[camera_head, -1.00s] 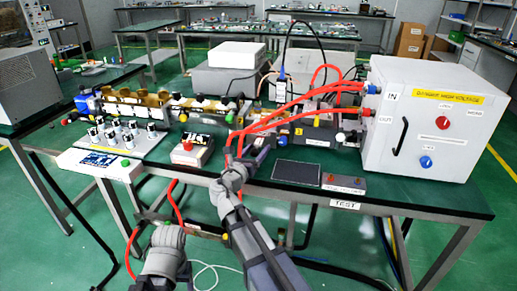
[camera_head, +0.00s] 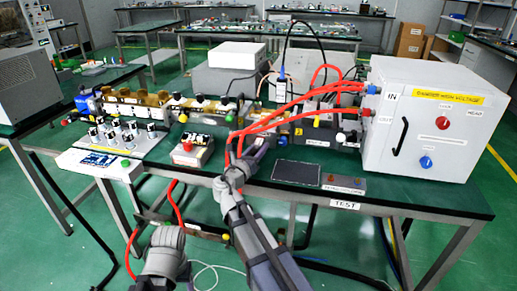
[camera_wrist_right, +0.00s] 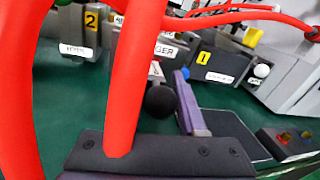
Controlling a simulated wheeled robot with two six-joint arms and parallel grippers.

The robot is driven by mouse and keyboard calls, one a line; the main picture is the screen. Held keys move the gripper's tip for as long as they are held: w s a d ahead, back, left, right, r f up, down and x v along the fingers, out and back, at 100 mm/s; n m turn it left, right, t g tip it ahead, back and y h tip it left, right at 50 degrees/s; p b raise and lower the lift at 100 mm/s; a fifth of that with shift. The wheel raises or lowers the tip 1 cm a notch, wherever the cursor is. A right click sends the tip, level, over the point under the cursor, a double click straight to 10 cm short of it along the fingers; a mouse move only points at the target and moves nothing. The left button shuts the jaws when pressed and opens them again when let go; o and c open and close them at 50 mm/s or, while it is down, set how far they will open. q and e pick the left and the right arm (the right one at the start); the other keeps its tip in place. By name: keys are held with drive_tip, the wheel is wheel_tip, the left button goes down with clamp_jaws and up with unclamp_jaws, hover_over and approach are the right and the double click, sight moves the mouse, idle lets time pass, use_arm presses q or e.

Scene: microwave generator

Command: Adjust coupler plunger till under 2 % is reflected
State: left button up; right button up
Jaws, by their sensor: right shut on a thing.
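A black ball knob (camera_wrist_right: 160,101) shows in the right wrist view, below a partly hidden label ending in "ER". I take it for the coupler plunger's knob. My right gripper (camera_wrist_right: 166,92) is shut on it; one purple finger stands at its right side, and red cable hides the other. In the head view the right gripper (camera_head: 252,147) is at the bench line's front, behind red cables.
Red cables (camera_head: 290,104) run across my right gripper to the white high-voltage cabinet (camera_head: 420,118). A dark flat panel (camera_head: 297,173) and a small button box (camera_head: 345,184) lie to its right. A white knob console (camera_head: 100,158) stands at left.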

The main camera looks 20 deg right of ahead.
sight(253, 155)
clamp_jaws()
idle(0.8)
drive_tip(key=shift+s+a, duration=0.1)
drive_tip(key=shift+s, duration=0.1)
drive_tip(key=shift+s+a+r, duration=0.1)
drive_tip(key=shift+s, duration=0.05)
drive_tip(key=o, duration=0.9)
unclamp_jaws()
use_arm(q)
drive_tip(key=shift+s+a, duration=0.15)
drive_tip(key=shift+s, duration=0.1)
use_arm(e)
drive_tip(key=shift+v, duration=3.8)
